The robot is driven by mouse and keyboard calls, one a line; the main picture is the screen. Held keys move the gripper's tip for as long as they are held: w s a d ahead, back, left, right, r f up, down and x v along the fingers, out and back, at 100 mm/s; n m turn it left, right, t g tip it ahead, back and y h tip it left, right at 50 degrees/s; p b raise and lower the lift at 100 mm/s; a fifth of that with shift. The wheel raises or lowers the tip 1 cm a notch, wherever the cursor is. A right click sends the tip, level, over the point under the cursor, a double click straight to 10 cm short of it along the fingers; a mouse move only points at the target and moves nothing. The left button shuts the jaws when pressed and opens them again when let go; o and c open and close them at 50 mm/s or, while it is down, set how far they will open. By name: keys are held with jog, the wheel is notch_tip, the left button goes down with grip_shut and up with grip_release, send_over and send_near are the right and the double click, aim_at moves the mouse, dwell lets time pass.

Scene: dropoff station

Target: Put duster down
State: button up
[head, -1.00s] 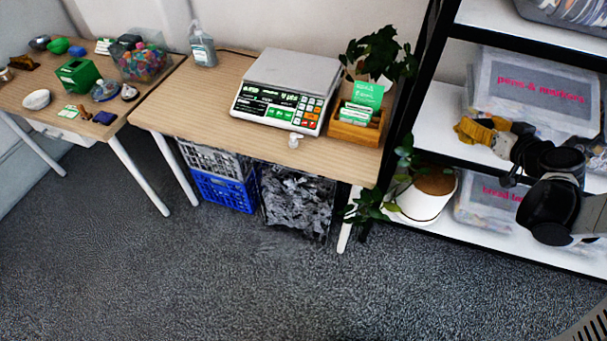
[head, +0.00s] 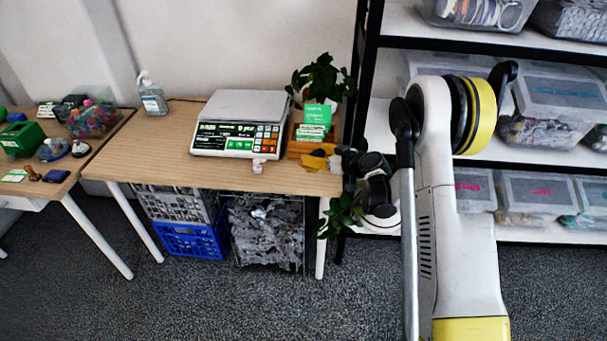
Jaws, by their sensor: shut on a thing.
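The duster appears as a small yellow-orange thing (head: 316,161) at the right front of the wooden desk (head: 200,172). My gripper (head: 339,158), small and dark in this view, is shut on it from the right. The duster shows over the desk's right end, just in front of the wooden card holder. I cannot tell whether it touches the desktop. The fingertips are too small to make out well.
A scale (head: 240,124) stands on the desk with a small white object (head: 258,165) in front. A wooden holder with green cards (head: 314,122) and a plant (head: 322,76) stand behind the duster. Shelves (head: 450,42) stand at right.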

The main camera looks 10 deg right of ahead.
jog(key=a+f, duration=0.1)
jog(key=w+a+f+b, duration=0.1)
jog(key=a, duration=0.1)
notch_tip(320, 180, down, 4)
jog(key=shift+f+b, duration=0.1)
jog(key=shift+b, duration=1)
jog(key=o, duration=1)
